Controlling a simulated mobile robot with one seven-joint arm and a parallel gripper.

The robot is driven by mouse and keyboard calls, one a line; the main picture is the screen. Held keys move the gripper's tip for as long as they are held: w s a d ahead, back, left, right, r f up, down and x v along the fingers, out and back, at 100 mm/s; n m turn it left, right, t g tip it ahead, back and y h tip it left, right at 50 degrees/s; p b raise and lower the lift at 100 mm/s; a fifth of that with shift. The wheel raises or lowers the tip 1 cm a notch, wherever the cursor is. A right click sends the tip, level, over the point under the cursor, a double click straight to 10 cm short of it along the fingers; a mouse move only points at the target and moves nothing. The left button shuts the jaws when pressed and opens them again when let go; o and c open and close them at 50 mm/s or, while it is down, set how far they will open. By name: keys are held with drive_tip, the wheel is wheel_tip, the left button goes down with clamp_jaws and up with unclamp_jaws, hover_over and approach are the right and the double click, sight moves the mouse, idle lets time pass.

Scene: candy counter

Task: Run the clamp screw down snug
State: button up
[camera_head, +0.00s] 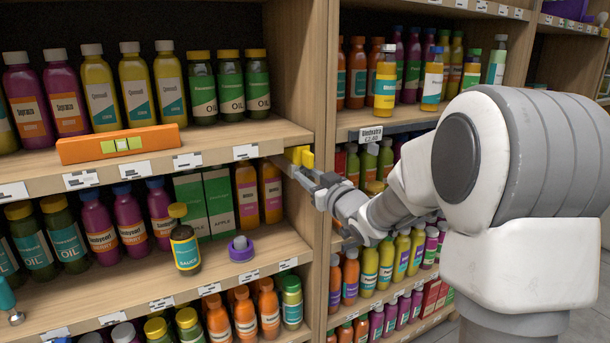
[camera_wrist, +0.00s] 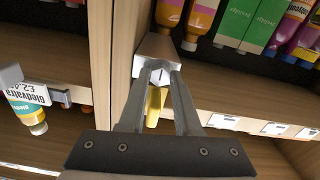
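The clamp screw (camera_wrist: 160,76) shows in the wrist view as a pale, hex-shaped head with a dark mark, at the end of a grey block. My gripper (camera_wrist: 159,78) has one finger on each side of this head and appears shut on it. A yellow part (camera_wrist: 154,105) lies between the fingers, below the head. In the head view, my gripper (camera_head: 300,172) is at the front of the wooden upright, and the yellow part (camera_head: 303,156) shows just above it. The fingers and arm hide the screw in the head view.
On the lower shelf stand a sauce bottle (camera_head: 185,250) and a purple ring-shaped item (camera_head: 241,249). A price-tag rail (camera_head: 400,128) is right of the upright. Bottles fill the shelves.

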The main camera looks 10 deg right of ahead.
drive_tip(key=shift+c, duration=0.7)
drive_tip(key=shift+r+m+p, duration=0.2)
drive_tip(key=shift+m+p, duration=0.5)
drive_tip(key=shift+p, duration=0.15)
drive_tip(key=shift+m+p, duration=0.3)
drive_tip(key=shift+m, duration=0.2)
drive_tip(key=shift+f+m, duration=0.2)
drive_tip(key=shift+m, duration=0.3)
drive_tip(key=shift+r+m+p, duration=0.15)
drive_tip(key=shift+m+p, duration=0.25)
drive_tip(key=shift+p, duration=0.2)
drive_tip(key=shift+m+p, duration=0.45)
drive_tip(key=shift+m, duration=0.15)
drive_tip(key=shift+f+m, duration=0.2)
drive_tip(key=shift+m, duration=0.5)
drive_tip(key=o, duration=0.7)
